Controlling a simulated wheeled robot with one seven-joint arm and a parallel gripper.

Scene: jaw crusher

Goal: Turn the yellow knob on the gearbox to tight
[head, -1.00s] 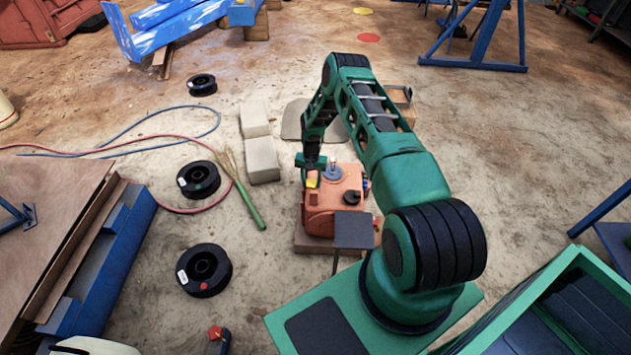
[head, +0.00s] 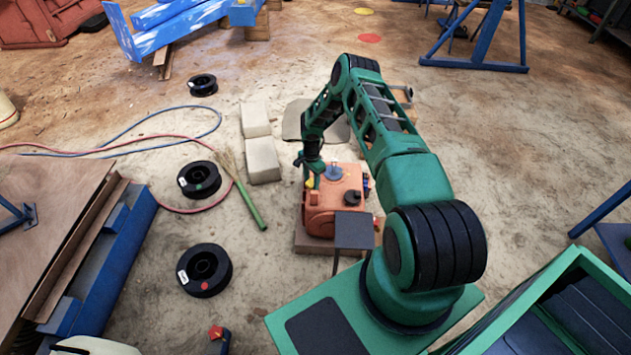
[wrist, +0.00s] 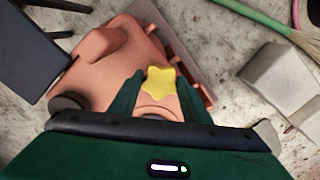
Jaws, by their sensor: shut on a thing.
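The orange gearbox (head: 328,212) stands on a low brown base on the floor, in front of my body. The yellow knob (wrist: 160,80) is star-shaped and sits on the gearbox between my two fingers in the wrist view. In the head view the knob (head: 310,183) is small and partly hidden by my gripper. My gripper (wrist: 157,90) points down over the knob and is shut on it, a green finger at each side. A tight mark is not readable in these frames.
A blue-grey round part (head: 334,173) and a black knob (head: 352,198) are also on the gearbox. Pale blocks (head: 262,160) and a green-handled broom (head: 250,205) lie to the left. Black spools (head: 204,270) lie farther left on the floor.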

